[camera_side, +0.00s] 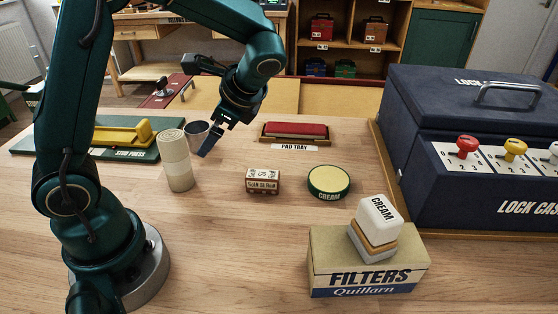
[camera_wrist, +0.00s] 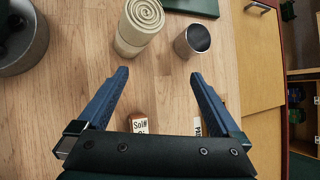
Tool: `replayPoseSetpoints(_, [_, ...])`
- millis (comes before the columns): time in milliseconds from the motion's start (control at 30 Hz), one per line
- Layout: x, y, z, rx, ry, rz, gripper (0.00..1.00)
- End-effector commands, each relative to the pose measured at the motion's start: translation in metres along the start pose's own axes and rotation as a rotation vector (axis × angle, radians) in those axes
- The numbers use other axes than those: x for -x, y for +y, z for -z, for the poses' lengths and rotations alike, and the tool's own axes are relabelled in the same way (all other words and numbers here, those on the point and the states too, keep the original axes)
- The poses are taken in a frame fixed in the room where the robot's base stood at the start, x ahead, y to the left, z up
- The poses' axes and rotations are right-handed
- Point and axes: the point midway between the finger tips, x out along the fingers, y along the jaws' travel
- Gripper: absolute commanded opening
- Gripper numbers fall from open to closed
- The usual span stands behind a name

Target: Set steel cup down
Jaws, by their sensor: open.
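The steel cup (camera_side: 195,132) stands on the wooden table just behind my fingertips in the side view, partly hidden by them and by the rolled cloth-like cylinder. In the wrist view the cup (camera_wrist: 192,41) shows its dark open mouth and lies beyond the right fingertip, apart from it. My gripper (camera_side: 209,146) points down over the table; in the wrist view its two blue fingers (camera_wrist: 159,76) are spread wide with only bare wood between the tips. Nothing is held.
The pale rolled cylinder (camera_side: 175,160) stands close left of the cup. A small printed block (camera_side: 263,181), a green cream tin (camera_side: 328,182), a pad tray (camera_side: 294,132) and the Filters box (camera_side: 366,270) are to the right.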

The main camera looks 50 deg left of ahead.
Motion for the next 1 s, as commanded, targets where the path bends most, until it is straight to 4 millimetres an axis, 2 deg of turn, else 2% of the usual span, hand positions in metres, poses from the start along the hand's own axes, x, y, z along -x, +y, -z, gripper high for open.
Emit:
replayPoseSetpoints(33, [0.010, 0.008, -0.005, 0.073, 0.066, -0.010, 1.00])
replayPoseSetpoints(300, [0.053, 0.059, -0.012, 0.459, 0.411, -0.122, 1.00])
replayPoseSetpoints(600, [0.089, 0.104, -0.009, 0.841, 0.749, -0.284, 1.00])
replayPoseSetpoints(800, [0.099, 0.116, -0.007, 0.955, 0.852, -0.348, 1.00])
replayPoseSetpoints(1000, [0.100, 0.117, -0.006, 0.971, 0.864, -0.360, 1.00])
